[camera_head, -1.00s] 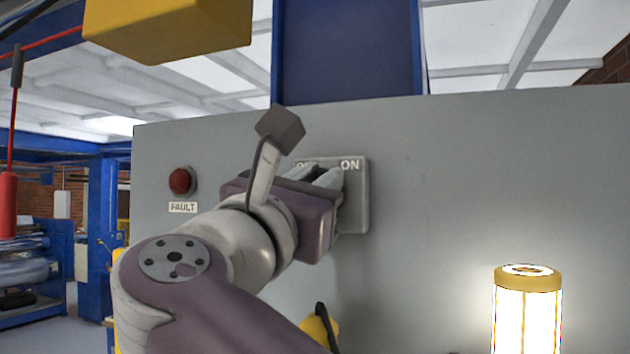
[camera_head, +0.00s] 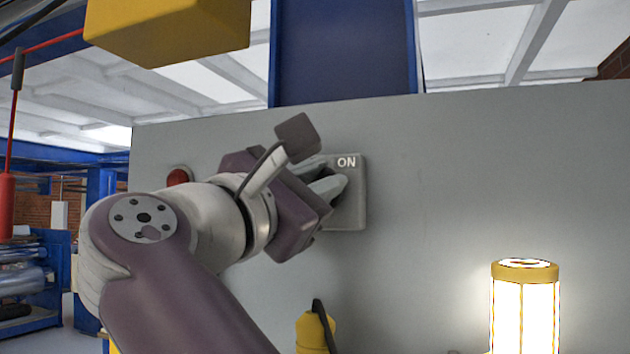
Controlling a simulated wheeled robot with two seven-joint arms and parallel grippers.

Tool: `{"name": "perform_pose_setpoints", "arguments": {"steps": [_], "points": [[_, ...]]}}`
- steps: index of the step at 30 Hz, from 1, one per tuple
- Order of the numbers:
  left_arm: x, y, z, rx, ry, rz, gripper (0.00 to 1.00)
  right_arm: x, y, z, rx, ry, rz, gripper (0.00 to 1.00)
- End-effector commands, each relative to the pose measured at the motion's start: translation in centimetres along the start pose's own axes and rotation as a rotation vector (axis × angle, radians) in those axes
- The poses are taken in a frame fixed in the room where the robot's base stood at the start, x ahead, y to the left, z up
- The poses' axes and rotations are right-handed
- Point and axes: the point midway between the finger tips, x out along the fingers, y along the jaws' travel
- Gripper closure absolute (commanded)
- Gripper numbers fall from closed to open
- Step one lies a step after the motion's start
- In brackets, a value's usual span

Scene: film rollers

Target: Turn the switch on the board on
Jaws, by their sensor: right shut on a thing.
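The switch box (camera_head: 357,195) is a grey plate on the upright grey board (camera_head: 450,190), with the word ON at its upper right. My right gripper (camera_head: 328,182) is at the front of the box, its fingers shut on the switch's knob. The gripper is rolled at a slant. The knob itself and the left part of the box, with any other lettering, are hidden behind the fingers and the gripper body, so I cannot tell the knob's angle. My left gripper is not in view.
A red button (camera_head: 178,177) on the board is partly covered by my right arm. A lit lamp with a yellow cap (camera_head: 525,271) stands at the lower right. A yellow object (camera_head: 312,332) is low in front of the board. A yellow block (camera_head: 167,30) hangs at upper left.

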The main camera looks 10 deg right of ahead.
Motion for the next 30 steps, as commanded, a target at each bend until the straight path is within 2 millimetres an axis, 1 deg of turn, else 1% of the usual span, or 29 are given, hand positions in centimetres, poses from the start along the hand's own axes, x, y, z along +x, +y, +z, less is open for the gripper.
{"name": "perform_pose_setpoints", "arguments": {"steps": [9,22,23,24,25,30], "points": [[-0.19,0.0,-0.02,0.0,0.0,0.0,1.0,0.02,-0.04,0.0,0.084,0.0,-0.033,1.0],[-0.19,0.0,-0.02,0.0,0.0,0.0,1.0,0.04,-0.09,0.04,0.095,0.0,-0.037,1.0],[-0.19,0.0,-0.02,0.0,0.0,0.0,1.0,0.04,-0.08,0.05,0.095,0.0,-0.037,0.74],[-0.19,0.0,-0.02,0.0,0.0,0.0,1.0,0.04,-0.08,0.05,0.095,0.0,-0.037,0.61],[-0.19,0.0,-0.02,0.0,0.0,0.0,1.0,0.04,-0.09,0.05,0.094,0.0,-0.037,0.55],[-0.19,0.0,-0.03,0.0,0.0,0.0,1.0,0.03,-0.09,0.03,0.093,0.0,-0.038,0.55]]}}
